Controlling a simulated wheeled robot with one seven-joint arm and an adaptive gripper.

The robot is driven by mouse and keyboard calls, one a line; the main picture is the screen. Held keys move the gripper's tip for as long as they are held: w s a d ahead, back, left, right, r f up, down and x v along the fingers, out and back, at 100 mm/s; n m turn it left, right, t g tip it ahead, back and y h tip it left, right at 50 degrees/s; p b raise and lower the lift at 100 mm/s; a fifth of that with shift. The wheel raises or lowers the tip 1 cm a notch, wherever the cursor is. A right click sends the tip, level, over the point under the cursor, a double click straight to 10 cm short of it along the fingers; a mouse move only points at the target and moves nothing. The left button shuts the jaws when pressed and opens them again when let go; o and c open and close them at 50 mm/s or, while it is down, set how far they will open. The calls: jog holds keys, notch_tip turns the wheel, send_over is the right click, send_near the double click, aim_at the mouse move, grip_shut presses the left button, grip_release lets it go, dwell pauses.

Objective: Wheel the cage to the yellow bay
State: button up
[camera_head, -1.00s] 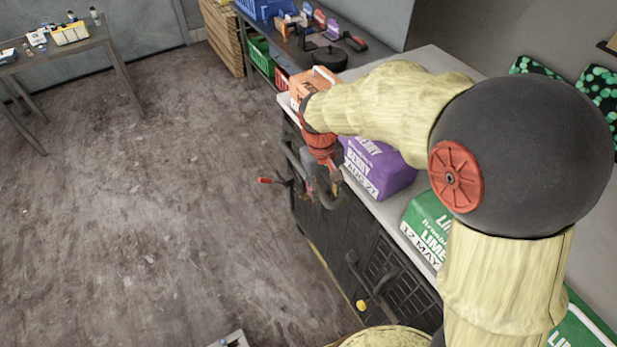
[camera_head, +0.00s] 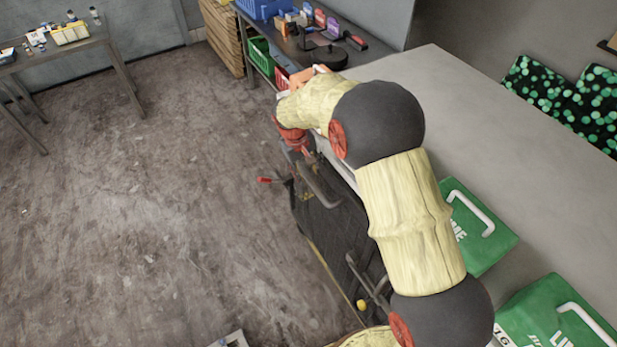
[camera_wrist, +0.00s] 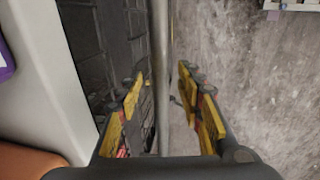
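A dark, mesh-panelled unit (camera_head: 338,232) stands along the pale counter; I cannot tell for sure whether it is the cage. Dark handles stick out from its front. My gripper (camera_head: 314,183) is at its far end, partly covered by my arm. In the wrist view, my gripper (camera_wrist: 160,78) is open, with yellow-padded fingers on either side of a grey metal bar (camera_wrist: 161,40). Gaps show between bar and pads. The dark mesh (camera_wrist: 88,45) lies left of the bar. No yellow bay can be made out; a thin yellow strip (camera_head: 325,268) runs low along the unit.
Green boxes (camera_head: 480,228) with white handles sit on the counter (camera_head: 445,130). A dark bench (camera_head: 375,65) with baskets and tools stands behind. A table (camera_head: 75,45) is at the upper left. The grey floor (camera_head: 140,220) on the left is open.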

jog(key=shift+w+d+f, duration=0.1)
jog(key=shift+f, duration=0.6)
jog(key=shift+w+d+f, duration=0.1)
jog(key=shift+f, duration=0.55)
jog(key=shift+c, duration=0.8)
jog(key=c, duration=0.8)
jog(key=shift+d, duration=0.1)
grip_shut()
